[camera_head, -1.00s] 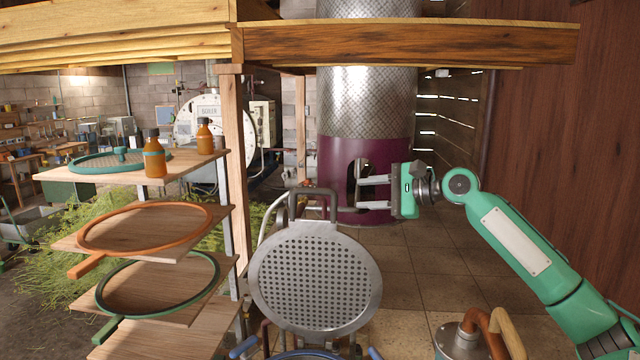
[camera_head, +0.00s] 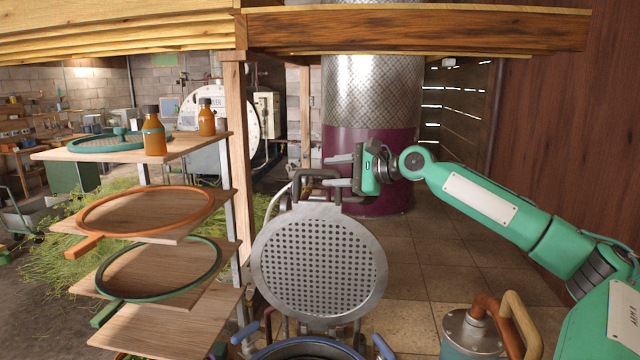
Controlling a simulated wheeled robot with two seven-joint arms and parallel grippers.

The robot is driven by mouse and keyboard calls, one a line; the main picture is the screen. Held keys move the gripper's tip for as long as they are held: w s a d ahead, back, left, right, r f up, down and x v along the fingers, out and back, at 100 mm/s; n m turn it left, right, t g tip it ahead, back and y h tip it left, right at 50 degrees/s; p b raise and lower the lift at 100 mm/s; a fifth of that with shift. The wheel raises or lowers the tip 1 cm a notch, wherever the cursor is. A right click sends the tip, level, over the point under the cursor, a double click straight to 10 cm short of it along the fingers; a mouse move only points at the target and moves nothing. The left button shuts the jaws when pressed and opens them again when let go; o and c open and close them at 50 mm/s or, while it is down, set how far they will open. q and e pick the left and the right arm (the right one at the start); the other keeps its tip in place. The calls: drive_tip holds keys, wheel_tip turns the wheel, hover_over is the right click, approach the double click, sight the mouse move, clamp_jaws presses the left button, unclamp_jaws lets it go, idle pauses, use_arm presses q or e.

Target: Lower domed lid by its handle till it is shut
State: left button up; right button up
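The domed lid (camera_head: 320,262) is a round grey metal disc with a perforated inner face. It stands raised, nearly upright, with its dark handle (camera_head: 300,183) at its top edge. Below it is the dark pot (camera_head: 305,350) with blue side handles, cut off by the bottom edge. My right gripper (camera_head: 330,171) comes in from the right at the handle. Its two fingers are apart, one above the other, and overlap the right part of the handle in the picture. Whether they touch it I cannot tell. My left gripper is not in view.
A wooden shelf rack (camera_head: 170,335) at left holds orange and green round screens and two amber bottles (camera_head: 153,138). A wooden beam (camera_head: 420,32) crosses above. A metal canister (camera_head: 470,335) with a curved pipe stands at lower right. The tiled floor between is clear.

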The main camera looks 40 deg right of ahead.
sight(329, 174)
drive_tip(key=b+x, duration=0.1)
drive_tip(key=x, duration=0.2)
drive_tip(key=shift+a+f+b, duration=0.1)
drive_tip(key=shift+f+b, duration=0.1)
drive_tip(key=shift+b, duration=0.1)
drive_tip(key=shift+w+a, duration=0.15)
drive_tip(key=shift+w, duration=0.35)
drive_tip(key=shift+r, duration=0.1)
drive_tip(key=shift+c, duration=0.5)
clamp_jaws()
